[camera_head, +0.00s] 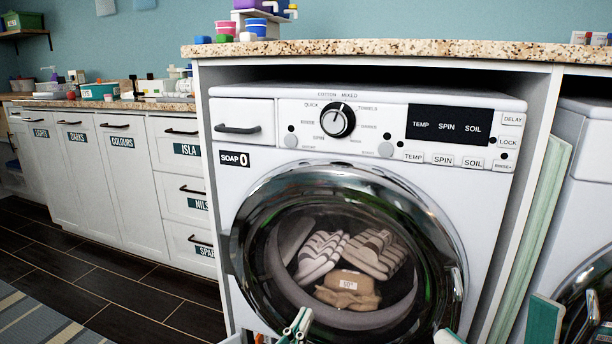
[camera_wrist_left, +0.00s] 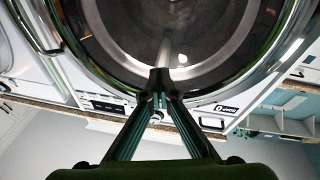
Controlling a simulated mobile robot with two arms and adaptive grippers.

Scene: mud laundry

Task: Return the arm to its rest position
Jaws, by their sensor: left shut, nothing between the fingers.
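My left gripper (camera_head: 297,326) shows at the bottom of the head view, in front of the lower part of the washer door. Its teal-and-white fingers are together and hold nothing. In the left wrist view its fingertips (camera_wrist_left: 161,80) meet in front of the round door glass (camera_wrist_left: 180,30). Contact with the door cannot be told. Teal-and-white parts at the bottom right of the head view may be mine; no clear right fingertips show there.
The washer (camera_head: 250,100) stands under a speckled counter (camera_head: 400,48). Its round door (camera_head: 447,240) looks closed, with striped shoes (camera_head: 320,255) and a brown item (camera_head: 347,290) behind the glass. A second machine (camera_head: 592,150) is at right. Dark floor (camera_head: 150,300) is open at left.

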